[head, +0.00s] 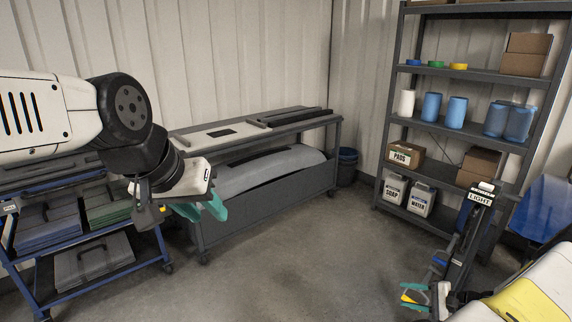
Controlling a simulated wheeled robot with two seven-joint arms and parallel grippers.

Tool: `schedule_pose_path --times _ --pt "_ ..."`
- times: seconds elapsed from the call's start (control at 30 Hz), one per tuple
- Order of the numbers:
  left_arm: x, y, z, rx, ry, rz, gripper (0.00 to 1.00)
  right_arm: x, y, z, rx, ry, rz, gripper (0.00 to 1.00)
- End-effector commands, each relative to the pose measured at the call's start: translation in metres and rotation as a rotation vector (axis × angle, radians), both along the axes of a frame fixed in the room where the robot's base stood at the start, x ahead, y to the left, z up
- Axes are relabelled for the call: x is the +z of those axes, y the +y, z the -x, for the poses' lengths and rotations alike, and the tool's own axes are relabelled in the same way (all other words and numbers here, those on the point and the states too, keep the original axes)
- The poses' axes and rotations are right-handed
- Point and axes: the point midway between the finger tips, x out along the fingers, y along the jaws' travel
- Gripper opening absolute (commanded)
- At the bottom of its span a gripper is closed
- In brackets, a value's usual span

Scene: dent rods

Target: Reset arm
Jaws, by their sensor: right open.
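My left gripper (207,212) hangs in front of the grey workbench cart at the left, with teal fingers pointing down. Its two fingers show at an angle, so I cannot tell whether it is open or shut. I see nothing held in it. My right gripper (413,298) is low at the bottom right, over the floor, with its teal fingers apart and pointing left. It is open. A small yellow and dark patch shows at its fingers, too small to tell apart.
The grey cart (262,207) carries a white panel (205,138) and a curved grey panel (265,170). A blue trolley (155,252) with cases stands left. A shelf rack (462,75) and a LIGHT-labelled stand (481,197) are right. A bin (347,170) stands behind. The middle floor is clear.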

Motion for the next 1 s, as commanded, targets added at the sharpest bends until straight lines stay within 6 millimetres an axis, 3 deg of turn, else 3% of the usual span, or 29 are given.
schedule_pose_path --times 0.03,0.2,0.47,0.7,1.0 --pt "0.000 0.000 0.000 0.000 0.000 0.000 0.36 0.032 0.009 -0.012 0.075 0.001 0.051 0.45" --pt "0.000 0.000 0.000 0.000 0.000 0.000 0.36 0.117 0.047 -0.028 0.282 0.025 0.204 0.45" --pt "0.000 0.000 0.000 0.000 0.000 0.000 0.36 0.242 0.114 -0.024 0.532 0.025 0.464 0.45" --pt "0.000 0.000 0.000 0.000 0.000 0.000 0.36 0.342 0.176 0.012 0.689 -0.023 0.717 0.45" --pt "0.000 0.000 0.000 0.000 0.000 0.000 0.36 0.433 0.235 0.090 0.783 -0.161 1.015 0.45"
